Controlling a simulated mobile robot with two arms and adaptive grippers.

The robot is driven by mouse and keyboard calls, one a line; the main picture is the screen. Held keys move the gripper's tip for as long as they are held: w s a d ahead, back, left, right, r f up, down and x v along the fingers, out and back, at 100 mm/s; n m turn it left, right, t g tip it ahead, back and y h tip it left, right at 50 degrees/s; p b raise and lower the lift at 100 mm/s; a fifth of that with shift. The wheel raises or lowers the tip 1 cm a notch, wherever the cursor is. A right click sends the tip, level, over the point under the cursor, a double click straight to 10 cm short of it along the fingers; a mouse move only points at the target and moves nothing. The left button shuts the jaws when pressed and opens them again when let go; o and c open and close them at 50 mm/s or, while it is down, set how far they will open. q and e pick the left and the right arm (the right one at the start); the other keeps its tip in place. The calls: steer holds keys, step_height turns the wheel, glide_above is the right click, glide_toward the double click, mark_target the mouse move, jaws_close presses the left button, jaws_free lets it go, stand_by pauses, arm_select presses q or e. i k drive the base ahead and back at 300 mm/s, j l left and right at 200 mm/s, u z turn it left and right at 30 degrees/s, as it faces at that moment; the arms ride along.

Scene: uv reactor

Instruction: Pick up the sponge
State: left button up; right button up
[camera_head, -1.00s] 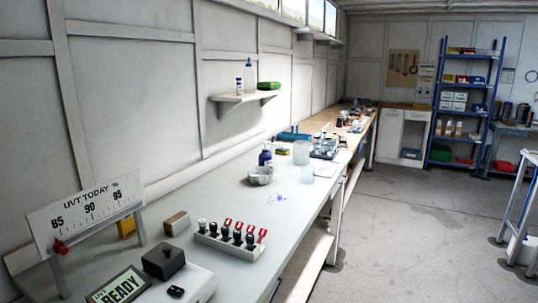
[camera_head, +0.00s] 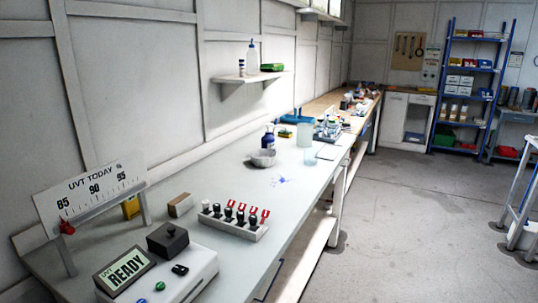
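A small yellow-and-green block (camera_head: 285,133), which looks like the sponge, lies on the long pale bench (camera_head: 225,177) about halfway along. It is beside the blue bottle (camera_head: 268,138) and the clear beaker (camera_head: 304,134). It is small in the picture, so its details are hard to make out. Neither of my grippers shows in the head view.
Nearer on the bench are a UVT sign (camera_head: 97,190), a READY display (camera_head: 125,268), a dark box (camera_head: 167,240), a tan block (camera_head: 180,205) and a white rack of red-tagged items (camera_head: 234,221). A white bowl (camera_head: 262,158) stands before the bottle. Open floor (camera_head: 420,220) lies right.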

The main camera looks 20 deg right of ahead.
mark_target(281, 133)
steer(key=l+z, duration=0.1)
steer(key=z, duration=0.35)
steer(key=i+z, duration=0.1)
steer(key=z, duration=0.35)
steer(key=l+z, duration=0.1)
steer(key=z, duration=0.35)
steer(key=i+z, duration=0.1)
steer(key=z, duration=0.35)
steer(key=i, duration=4.95)
steer(key=i+l+u, duration=0.2)
steer(key=i+u, duration=0.2)
steer(key=i+l+u, duration=0.4)
steer(key=i, duration=0.15)
steer(key=u, duration=1.85)
